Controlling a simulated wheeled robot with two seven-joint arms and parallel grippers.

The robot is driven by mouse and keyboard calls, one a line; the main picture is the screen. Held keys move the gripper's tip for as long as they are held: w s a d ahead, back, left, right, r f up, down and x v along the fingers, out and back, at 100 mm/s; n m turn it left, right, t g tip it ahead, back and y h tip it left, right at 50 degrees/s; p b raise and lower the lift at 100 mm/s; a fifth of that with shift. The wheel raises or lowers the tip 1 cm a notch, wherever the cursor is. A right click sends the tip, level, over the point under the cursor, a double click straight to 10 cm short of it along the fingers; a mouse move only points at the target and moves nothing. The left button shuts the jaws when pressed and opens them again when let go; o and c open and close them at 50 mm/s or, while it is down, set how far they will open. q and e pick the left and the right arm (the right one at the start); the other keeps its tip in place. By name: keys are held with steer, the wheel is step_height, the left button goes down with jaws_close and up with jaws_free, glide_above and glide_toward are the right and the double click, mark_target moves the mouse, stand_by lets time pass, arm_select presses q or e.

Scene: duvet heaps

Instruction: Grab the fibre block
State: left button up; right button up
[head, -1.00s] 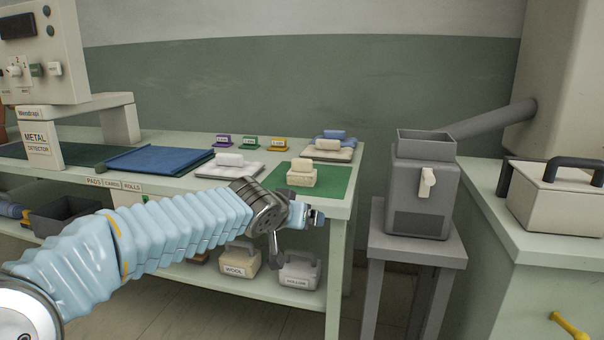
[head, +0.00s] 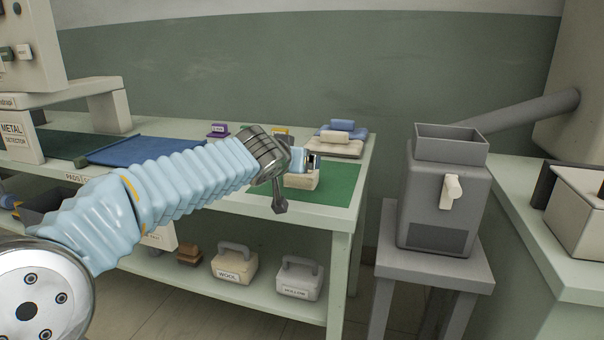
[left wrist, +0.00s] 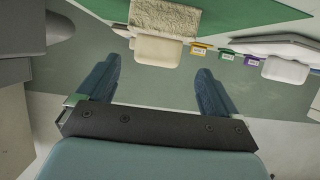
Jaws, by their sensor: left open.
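The fibre block (head: 301,181) is a cream block on a green mat (head: 340,186) near the table's right end. My left gripper (head: 313,160) is in front of and above it and hides its top in the head view. In the left wrist view the block (left wrist: 168,16) shows at the top, textured, with a smooth pale grip (left wrist: 157,50) on it. My left gripper's two blue fingers (left wrist: 157,66) are spread, with nothing between them, and the grip is beyond their tips. My right gripper is in neither view.
A blue-topped pad stack (head: 338,138) sits behind the mat. Purple (head: 217,130) and yellow tags stand at the table's back. A grey hopper machine (head: 443,190) stands right of the table, across a gap. Labelled handled boxes (head: 234,264) sit on the lower shelf.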

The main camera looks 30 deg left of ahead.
arm_select(q)
steer(key=x, duration=0.3)
steer(key=p+x, duration=0.1)
steer(key=x, duration=0.3)
steer(key=shift+w+d+r, duration=0.2)
steer(key=shift+w, duration=0.05)
steer(key=shift+c, duration=0.4)
steer(key=c, duration=1)
